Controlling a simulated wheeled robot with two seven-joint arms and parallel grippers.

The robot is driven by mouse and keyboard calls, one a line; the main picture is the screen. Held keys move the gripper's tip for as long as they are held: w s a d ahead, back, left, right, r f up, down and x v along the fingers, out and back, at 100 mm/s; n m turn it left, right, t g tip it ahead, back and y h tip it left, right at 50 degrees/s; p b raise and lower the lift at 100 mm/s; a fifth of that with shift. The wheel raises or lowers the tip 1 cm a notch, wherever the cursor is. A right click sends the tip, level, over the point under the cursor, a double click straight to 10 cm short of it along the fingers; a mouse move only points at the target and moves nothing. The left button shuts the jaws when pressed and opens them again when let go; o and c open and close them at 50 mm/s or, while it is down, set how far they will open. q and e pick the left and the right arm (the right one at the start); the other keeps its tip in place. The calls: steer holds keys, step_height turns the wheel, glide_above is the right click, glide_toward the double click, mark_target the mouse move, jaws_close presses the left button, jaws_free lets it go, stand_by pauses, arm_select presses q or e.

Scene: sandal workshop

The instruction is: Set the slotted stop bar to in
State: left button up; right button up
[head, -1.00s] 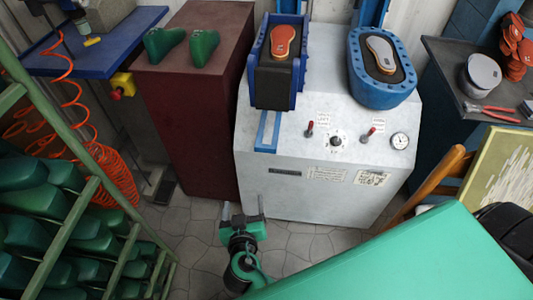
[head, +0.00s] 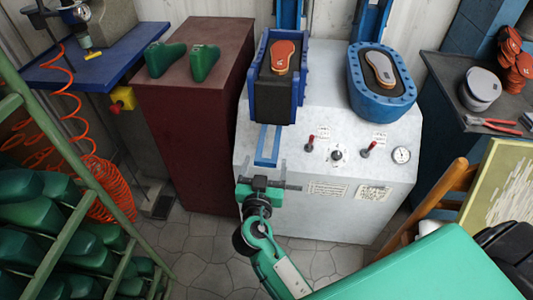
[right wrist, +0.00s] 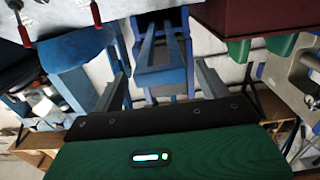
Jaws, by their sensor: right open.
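The slotted stop bar (head: 258,160) is a flat blue bar with a long slot. It lies on the pale machine top, running from under the left blue press box (head: 255,100) to the front edge. It also shows in the middle of the right wrist view (right wrist: 160,78). My right gripper (head: 263,168) is open and empty at the machine's front edge, its fingers on either side of the bar's near end as seen from the head. Whether they touch the bar I cannot tell. My left gripper is not in view.
Two red-handled levers (head: 309,143) and a gauge (head: 401,155) stand on the machine top, right of the bar. A blue oval press (head: 392,103) is behind them. A maroon cabinet (head: 205,100) is at left, a green rack (head: 75,215) at lower left.

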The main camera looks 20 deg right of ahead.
steer(key=shift+x, duration=1.7)
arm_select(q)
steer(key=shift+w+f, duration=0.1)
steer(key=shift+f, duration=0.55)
